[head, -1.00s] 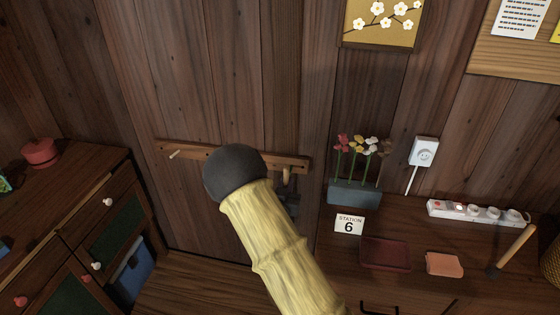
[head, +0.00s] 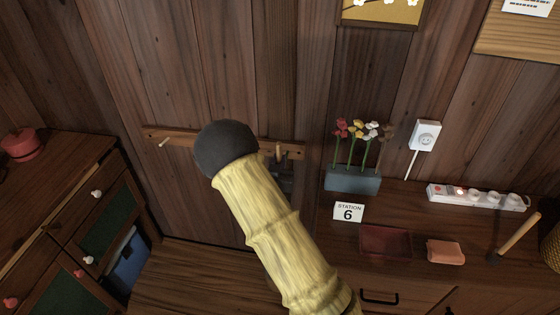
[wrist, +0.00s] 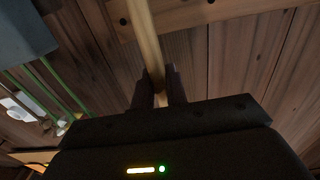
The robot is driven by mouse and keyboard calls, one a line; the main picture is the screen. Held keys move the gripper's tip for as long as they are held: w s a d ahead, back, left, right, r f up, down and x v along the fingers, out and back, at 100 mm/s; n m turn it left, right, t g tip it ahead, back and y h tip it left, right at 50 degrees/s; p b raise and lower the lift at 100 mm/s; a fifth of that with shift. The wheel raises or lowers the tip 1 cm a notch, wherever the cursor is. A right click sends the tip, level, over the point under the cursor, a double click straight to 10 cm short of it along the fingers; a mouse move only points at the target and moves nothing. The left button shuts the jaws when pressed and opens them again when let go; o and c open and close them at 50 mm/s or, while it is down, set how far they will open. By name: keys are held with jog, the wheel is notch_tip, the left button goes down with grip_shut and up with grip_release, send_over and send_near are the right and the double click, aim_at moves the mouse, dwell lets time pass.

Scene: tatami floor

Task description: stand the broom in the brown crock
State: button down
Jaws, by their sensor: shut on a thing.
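The broom's light wooden handle (wrist: 148,38) runs between the two dark fingers of my gripper (wrist: 158,88) in the wrist view, and my gripper is shut on it. In the head view, my gripper (head: 285,180) shows only as a small dark patch behind my thick yellow forearm, near the right end of the wall rail. A short tan piece of the handle (head: 278,151) shows above it. The broom's head and lower part are hidden. I do not see a brown crock in either view.
The wooden peg rail (head: 215,141) is on the wall close by. To the right, a grey flower planter (head: 352,180), a station card (head: 347,212), a dark red tray (head: 385,240) and a power strip (head: 478,198) crowd the counter. A drawer cabinet (head: 60,220) stands left.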

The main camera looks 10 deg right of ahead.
jog(key=shift+f+b, duration=8.4)
jog(key=shift+f, duration=3.85)
jog(key=c, duration=1.3)
grip_release()
jog(key=shift+s, duration=0.1)
jog(key=p+v, duration=0.2)
jog(key=v, duration=1.5)
jog(key=shift+a, duration=0.15)
